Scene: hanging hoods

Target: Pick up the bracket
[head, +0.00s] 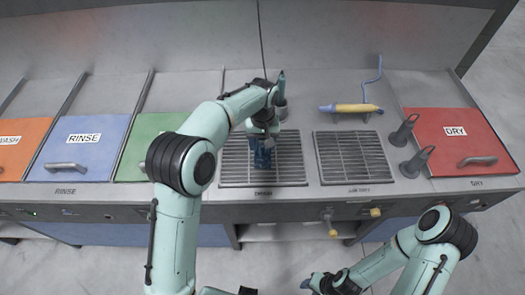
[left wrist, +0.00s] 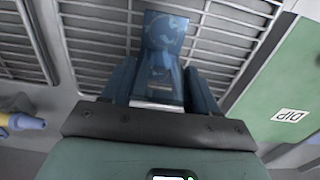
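The bracket (left wrist: 165,35) is a blue, scuffed piece over a metal grate. In the left wrist view it lies between the two dark blue fingers of my left gripper (left wrist: 161,75), with little or no gap at its sides. I cannot tell whether the fingers press on it. In the head view my left gripper (head: 263,140) points down over the left grate, and blue shows below it; bracket and fingers are hard to separate there. My right gripper (head: 313,284) is low in the head view, away from the bench, and its opening is unclear.
The left grate (head: 290,165) and right grate (head: 355,157) are set in the bench. A yellow-and-blue spray tool (head: 350,108) lies behind the right grate. Two dark grey upright holders (head: 410,150) stand beside the red DRY lid (head: 455,140). Green (head: 150,140) and blue RINSE (head: 85,148) lids are left.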

